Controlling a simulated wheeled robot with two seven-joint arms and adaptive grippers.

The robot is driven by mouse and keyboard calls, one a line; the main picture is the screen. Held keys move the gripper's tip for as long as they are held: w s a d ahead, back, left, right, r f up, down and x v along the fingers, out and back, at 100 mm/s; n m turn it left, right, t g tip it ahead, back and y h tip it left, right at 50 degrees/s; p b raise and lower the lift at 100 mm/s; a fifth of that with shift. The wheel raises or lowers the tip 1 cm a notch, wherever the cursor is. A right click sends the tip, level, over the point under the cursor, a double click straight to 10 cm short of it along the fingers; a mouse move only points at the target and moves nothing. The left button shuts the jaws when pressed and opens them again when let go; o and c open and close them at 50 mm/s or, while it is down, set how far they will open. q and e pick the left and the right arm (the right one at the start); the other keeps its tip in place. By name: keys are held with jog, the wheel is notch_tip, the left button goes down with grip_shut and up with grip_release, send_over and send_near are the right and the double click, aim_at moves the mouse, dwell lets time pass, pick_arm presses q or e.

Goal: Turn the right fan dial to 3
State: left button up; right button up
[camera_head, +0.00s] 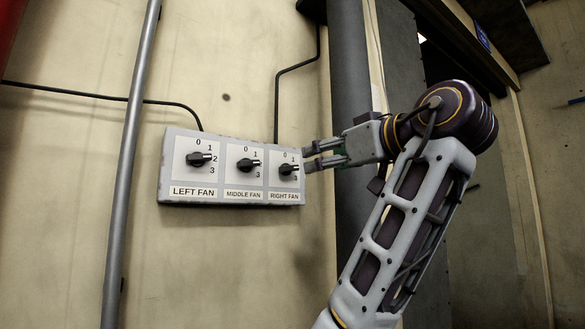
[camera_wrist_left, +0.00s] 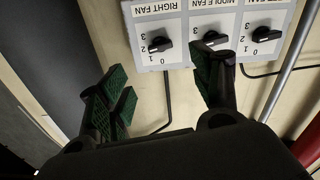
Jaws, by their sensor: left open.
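The right fan dial (camera_head: 287,169) is a black knob on the light grey panel (camera_head: 232,199), above the RIGHT FAN label. Its pointer faces right in the head view, at about the 2 position between 1 and 3. The dial shows upside down in the left wrist view (camera_wrist_left: 160,44). My left gripper (camera_head: 307,159) is at the panel's right edge, beside the dial in the head view. In the left wrist view the gripper (camera_wrist_left: 165,95) is open and empty, with green pads spread apart. Contact with the dial cannot be confirmed. My right gripper is out of view.
The left fan dial (camera_head: 198,159) and middle fan dial (camera_head: 246,164) sit on the same panel. A grey pipe (camera_head: 131,150) runs left of it. A dark column (camera_head: 351,80) stands to its right. Black cables (camera_head: 277,100) run from the panel's top.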

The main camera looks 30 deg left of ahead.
aim_at(292, 168)
pick_arm(q)
jog(key=shift+p+x, duration=1.9)
jog(key=shift+x, duration=4.55)
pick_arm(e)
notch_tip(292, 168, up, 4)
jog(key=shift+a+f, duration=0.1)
pick_arm(q)
jog(key=shift+r, duration=0.1)
jog(key=c, duration=1)
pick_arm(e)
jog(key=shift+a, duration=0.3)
